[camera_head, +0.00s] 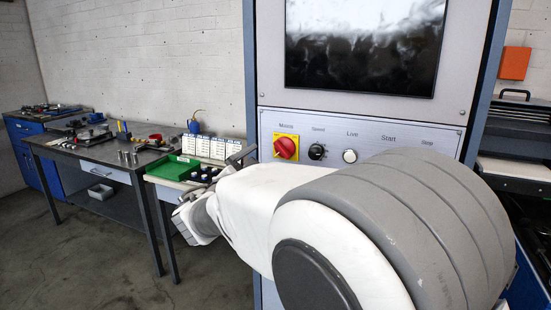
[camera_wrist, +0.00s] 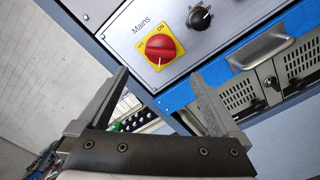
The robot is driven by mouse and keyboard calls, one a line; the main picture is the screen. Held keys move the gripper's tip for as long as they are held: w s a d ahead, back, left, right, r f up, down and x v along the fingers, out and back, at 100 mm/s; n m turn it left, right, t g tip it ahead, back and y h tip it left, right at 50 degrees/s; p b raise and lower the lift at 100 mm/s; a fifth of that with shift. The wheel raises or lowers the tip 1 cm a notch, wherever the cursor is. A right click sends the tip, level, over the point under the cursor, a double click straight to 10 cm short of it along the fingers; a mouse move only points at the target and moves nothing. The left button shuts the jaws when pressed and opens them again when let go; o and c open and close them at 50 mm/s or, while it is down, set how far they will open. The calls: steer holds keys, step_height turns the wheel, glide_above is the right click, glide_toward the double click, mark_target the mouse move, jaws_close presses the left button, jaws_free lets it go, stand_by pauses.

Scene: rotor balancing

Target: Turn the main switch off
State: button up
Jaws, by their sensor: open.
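The main switch is a red rotary knob on a yellow square plate, labelled "Mains". It shows on the grey control panel in the head view (camera_head: 286,147) and near the top middle of the wrist view (camera_wrist: 160,48). ON and OFF marks are on its plate; I cannot tell for sure which one the knob points to. My gripper (camera_wrist: 158,76) is open and empty. Its fingertips are on either side below the knob in the wrist picture, apart from it. In the head view my arm hides most of the gripper, left of the switch.
A black speed knob (camera_head: 316,152) and a white Live lamp (camera_head: 350,156) are right of the switch. Start and Stop labels are further right, their buttons hidden by my arm. A blue edge and metal handle (camera_wrist: 260,48) lie below the panel. A workbench (camera_head: 90,152) stands left.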

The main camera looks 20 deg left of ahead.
steer(key=s, duration=0.9)
steer(key=shift+a, duration=0.35)
steer(key=s+d+m+g+h+p, duration=0.1)
steer(key=d+m+g+h+p, duration=0.65)
steer(key=d, duration=2.15)
steer(key=s+d+m+g+y+p, duration=0.1)
steer(key=s+d+m+y, duration=0.3)
steer(key=s+m, duration=0.4)
steer(key=s+d+m+g+y+p, duration=0.1)
steer(key=s+d+m+g+y, duration=0.3)
steer(key=s+m, duration=0.5)
steer(key=shift+s+d+m+y, duration=0.25)
steer(key=shift+d+m+y, duration=0.1)
steer(key=shift+d+m, duration=0.55)
steer(key=shift+c, duration=0.2)
